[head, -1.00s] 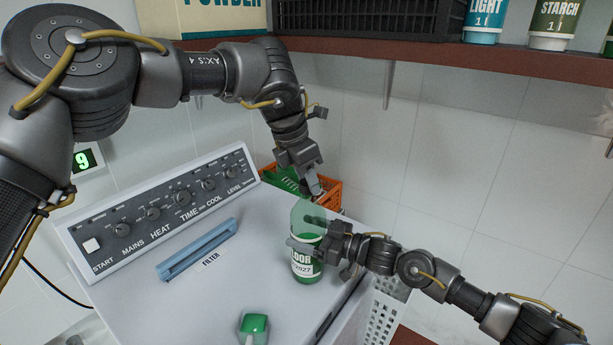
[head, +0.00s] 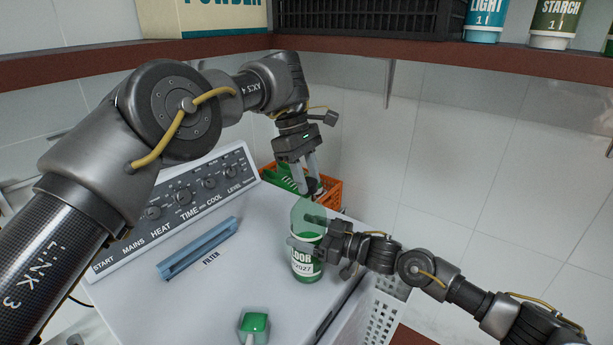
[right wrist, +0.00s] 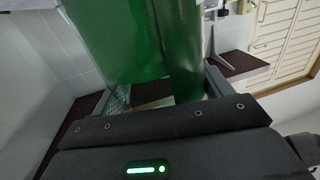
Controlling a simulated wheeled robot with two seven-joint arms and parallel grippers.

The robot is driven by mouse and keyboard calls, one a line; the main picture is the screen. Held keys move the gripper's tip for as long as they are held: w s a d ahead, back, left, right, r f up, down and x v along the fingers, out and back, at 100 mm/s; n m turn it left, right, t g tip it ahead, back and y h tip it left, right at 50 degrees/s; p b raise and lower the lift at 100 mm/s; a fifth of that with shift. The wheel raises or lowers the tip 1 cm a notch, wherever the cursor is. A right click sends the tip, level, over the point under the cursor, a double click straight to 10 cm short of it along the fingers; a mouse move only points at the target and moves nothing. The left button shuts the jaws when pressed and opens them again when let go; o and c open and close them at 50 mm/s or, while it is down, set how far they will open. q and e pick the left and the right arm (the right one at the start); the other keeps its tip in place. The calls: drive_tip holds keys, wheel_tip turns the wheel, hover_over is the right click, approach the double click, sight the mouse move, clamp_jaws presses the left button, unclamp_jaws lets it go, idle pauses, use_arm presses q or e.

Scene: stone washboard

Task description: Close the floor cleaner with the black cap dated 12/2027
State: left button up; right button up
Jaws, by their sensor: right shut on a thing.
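My right gripper (head: 318,246) is shut on the bottle from the right; the green bottle also fills the middle of the right wrist view (right wrist: 120,40). My left gripper (head: 310,184) points down above and slightly behind the bottle top.
An orange crate (head: 330,194) with green things stands behind the bottle. A blue filter handle (head: 198,249) and a green-topped object (head: 254,323) are on the machine (head: 220,290). A brown shelf (head: 420,54) holds containers above. A white perforated basket (head: 385,308) is at the right.

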use_arm(q)
drive_tip(key=o, duration=1)
drive_tip(key=shift+a, duration=0.1)
